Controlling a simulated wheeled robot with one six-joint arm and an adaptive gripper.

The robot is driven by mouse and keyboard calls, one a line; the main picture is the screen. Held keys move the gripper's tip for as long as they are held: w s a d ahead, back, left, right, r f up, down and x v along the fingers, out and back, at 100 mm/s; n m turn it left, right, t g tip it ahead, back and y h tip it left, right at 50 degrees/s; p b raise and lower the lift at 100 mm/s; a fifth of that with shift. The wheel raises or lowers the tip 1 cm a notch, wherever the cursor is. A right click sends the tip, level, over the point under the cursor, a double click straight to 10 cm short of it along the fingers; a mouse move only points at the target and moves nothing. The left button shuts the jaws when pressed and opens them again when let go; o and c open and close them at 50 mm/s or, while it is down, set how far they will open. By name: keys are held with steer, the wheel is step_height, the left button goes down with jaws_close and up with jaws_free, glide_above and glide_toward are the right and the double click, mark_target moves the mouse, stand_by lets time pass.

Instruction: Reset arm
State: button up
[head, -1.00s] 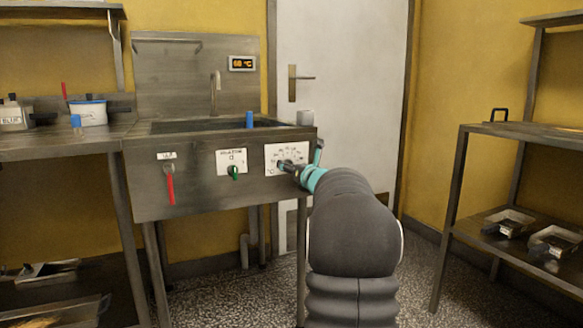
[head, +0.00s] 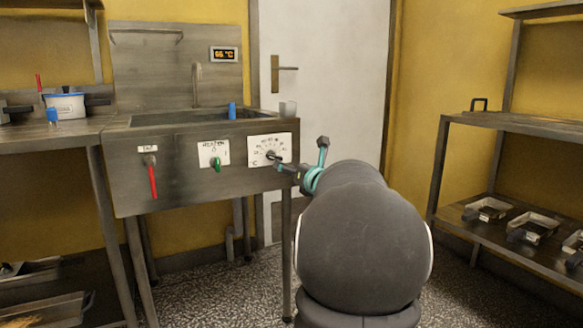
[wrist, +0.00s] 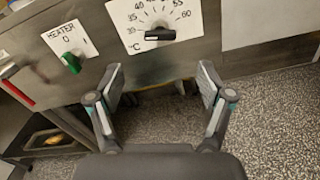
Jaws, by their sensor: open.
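My gripper (wrist: 158,92) is open and empty in the wrist view, its two fingers spread apart below the temperature dial (wrist: 155,35). The dial's dark knob sits on a white scale plate on the sink front, and nothing is between the fingers. In the head view my gripper (head: 285,165) shows partly, beside the dial plate (head: 262,149) at the right end of the sink front; my arm hides some of it. The green heater switch (wrist: 71,63) is left of the dial. The display (head: 224,54) above the sink appears to read 66 °C.
The steel sink (head: 145,195) has a red tap lever (head: 152,178) at left. A blue object (head: 232,111) stands in the basin. A counter with a white tub (head: 66,106) is at left. A rack (head: 445,160) with trays stands at right; speckled floor is free between.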

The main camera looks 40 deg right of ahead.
stand_by(0.3)
steer(key=s+d+f+m+g+h, duration=0.45)
steer(key=d+f+m, duration=0.2)
steer(key=m, duration=0.65)
steer(key=s+a+f+m+g+p, duration=0.1)
steer(key=s+a+f+m+g, duration=0.45)
steer(key=m, duration=0.45)
steer(key=s+a+f+m+g+y+p, duration=0.25)
steer(key=s+a+m, duration=0.3)
steer(key=a, duration=0.55)
steer(key=s+a+f+m+g+y+p, duration=0.1)
steer(key=s+a+m+y+p, duration=0.15)
steer(key=s+a+m, duration=0.65)
steer(key=s+a+r+n+y+p, duration=0.1)
steer(key=a+r+n, duration=0.1)
steer(key=a, duration=0.5)
steer(key=s+a+r+n+t+y+p, duration=0.1)
steer(key=s+a+r+n+p, duration=0.1)
steer(key=a, duration=0.5)
steer(key=s+a+r+n+y+p, duration=0.1)
steer(key=a+r+n+y, duration=0.1)
steer(key=a, duration=0.5)
steer(key=shift+s+a+r+n+t+p, duration=0.25)
steer(key=shift+r+n+t+p, duration=0.1)
steer(key=shift+n, duration=0.2)
